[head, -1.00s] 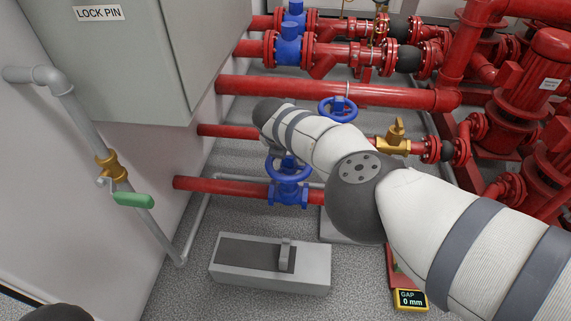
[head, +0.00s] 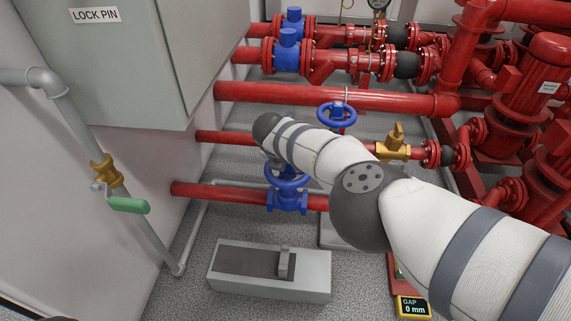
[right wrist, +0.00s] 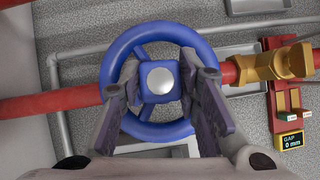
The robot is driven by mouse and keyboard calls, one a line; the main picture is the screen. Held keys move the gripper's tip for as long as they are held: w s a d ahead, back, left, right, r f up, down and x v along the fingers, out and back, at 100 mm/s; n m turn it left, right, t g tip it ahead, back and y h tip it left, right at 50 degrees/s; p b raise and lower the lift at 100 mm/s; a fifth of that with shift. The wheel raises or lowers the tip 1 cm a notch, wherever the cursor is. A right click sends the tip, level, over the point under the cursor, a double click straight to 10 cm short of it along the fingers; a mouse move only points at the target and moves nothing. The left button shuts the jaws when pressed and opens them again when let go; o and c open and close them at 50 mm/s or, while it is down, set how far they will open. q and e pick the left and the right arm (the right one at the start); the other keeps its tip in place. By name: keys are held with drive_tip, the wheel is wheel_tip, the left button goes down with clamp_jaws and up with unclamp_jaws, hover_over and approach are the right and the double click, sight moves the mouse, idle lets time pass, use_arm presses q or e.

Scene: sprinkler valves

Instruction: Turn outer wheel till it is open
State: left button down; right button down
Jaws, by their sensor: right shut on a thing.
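A blue handwheel on a blue valve (head: 288,200) sits on the nearest low red pipe in the head view. In the right wrist view the wheel (right wrist: 121,61) is seen face on, with a silver hub cap in its middle. My right gripper (right wrist: 160,78) is over the wheel, one finger on each side of the hub, shut on the wheel. In the head view my right arm covers part of the wheel and hides the fingers. A second blue wheel (head: 337,113) stands farther back, clear of the arm. My left gripper is not in view.
A grey cabinet (head: 120,60) labelled LOCK PIN and a pipe with a green lever (head: 128,205) stand at the left. A grey block (head: 270,285) and a GAP display reading 0 mm (head: 412,307) are on the floor in front. Red pumps (head: 530,85) crowd the right.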

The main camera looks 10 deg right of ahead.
drive_tip(key=c, duration=1.5)
unclamp_jaws()
drive_tip(key=o, duration=0.3)
drive_tip(key=shift+f, duration=0.25)
drive_tip(key=shift+o, duration=0.2)
drive_tip(key=shift+r, duration=0.15)
wheel_tip(320, 180, up, 7)
drive_tip(key=p, duration=0.4)
drive_tip(key=shift+r, duration=0.15)
drive_tip(key=shift+f, duration=0.2)
drive_tip(key=shift+r, duration=0.1)
